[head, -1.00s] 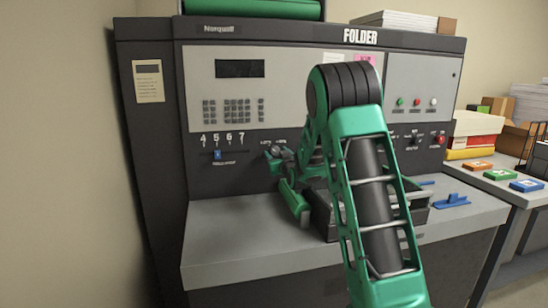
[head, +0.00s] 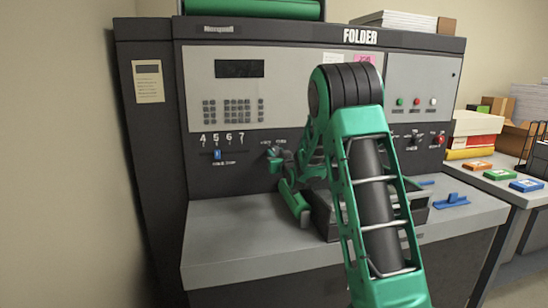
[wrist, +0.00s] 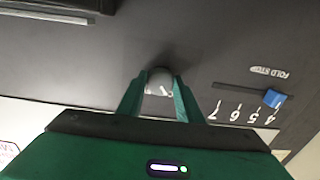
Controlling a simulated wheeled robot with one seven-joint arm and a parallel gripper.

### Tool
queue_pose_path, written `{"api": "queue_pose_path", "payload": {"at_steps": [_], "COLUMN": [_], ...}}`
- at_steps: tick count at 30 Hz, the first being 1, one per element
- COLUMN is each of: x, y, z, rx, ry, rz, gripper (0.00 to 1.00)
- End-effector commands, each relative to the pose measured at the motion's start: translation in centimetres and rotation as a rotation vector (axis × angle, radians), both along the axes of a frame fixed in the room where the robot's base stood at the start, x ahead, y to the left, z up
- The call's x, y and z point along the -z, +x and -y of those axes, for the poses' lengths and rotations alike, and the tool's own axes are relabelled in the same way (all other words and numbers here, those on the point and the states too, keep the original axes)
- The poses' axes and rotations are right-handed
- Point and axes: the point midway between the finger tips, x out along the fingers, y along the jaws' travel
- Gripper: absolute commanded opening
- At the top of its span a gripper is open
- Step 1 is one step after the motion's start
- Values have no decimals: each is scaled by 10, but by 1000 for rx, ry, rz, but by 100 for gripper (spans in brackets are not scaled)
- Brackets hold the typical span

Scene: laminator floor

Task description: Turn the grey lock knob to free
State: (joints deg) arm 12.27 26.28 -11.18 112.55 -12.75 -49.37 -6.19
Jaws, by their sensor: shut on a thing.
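In the wrist view, which shows the panel upside down, the grey lock knob (wrist: 160,77) sits between my gripper's two green fingers (wrist: 158,92). The fingers are shut on its sides. A pale mark shows on the knob's near part; its exact pointing is hard to tell. In the head view my gripper (head: 273,157) is at the dark lower panel of the folder, right of the fold stop scale. There the fingers and wrist hide the knob, and the small lettering just above it is too blurred to read.
The fold stop slider has a blue tab (head: 217,154) under the numbers 4 to 7, left of my gripper; the tab also shows in the wrist view (wrist: 274,98). A grey shelf (head: 240,240) juts out below. Buttons and switches are at the right.

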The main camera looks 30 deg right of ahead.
Motion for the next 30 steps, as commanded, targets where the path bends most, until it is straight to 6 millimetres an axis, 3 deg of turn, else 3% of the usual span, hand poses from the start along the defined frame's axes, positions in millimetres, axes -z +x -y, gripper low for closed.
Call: {"api": "queue_pose_path", "payload": {"at_steps": [30], "x": [1], "y": [1], "z": [-3], "rx": [-3], "ry": [906], "rz": [259], "gripper": [10]}}
